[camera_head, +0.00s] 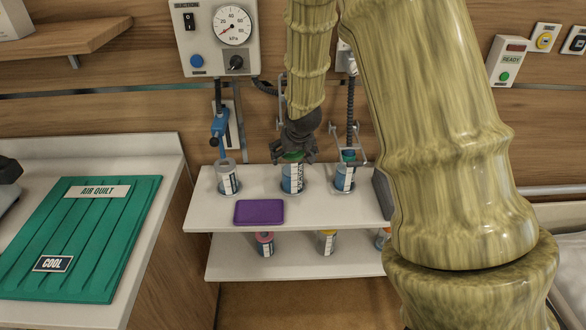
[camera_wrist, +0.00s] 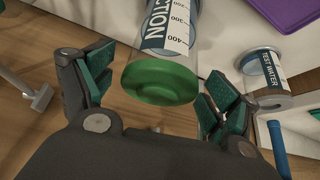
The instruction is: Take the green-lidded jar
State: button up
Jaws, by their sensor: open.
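The green-lidded jar (camera_head: 292,180) stands on the upper white shelf, in the middle of a row of three jars. It holds blue liquid and has a white scale label. In the wrist view its green lid (camera_wrist: 160,82) faces the camera, with the clear body and label behind it. My gripper (camera_head: 295,155) is right over the jar, pointing down. In the wrist view the open fingers of my gripper (camera_wrist: 160,90) lie on either side of the lid, with a visible gap at each side. Most of the lid is hidden in the head view.
A jar (camera_head: 228,180) stands to the left and a blue-lidded jar (camera_head: 345,177) close to the right. A purple tray (camera_head: 259,211) lies in front on the shelf (camera_head: 330,212). Several jars sit on the lower shelf (camera_head: 290,266). A suction panel (camera_head: 215,38) hangs behind, with hoses below.

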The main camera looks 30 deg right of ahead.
jog(key=p+x, duration=0.1)
jog(key=x, duration=0.3)
dwell(0.3)
jog(key=c, duration=1.4)
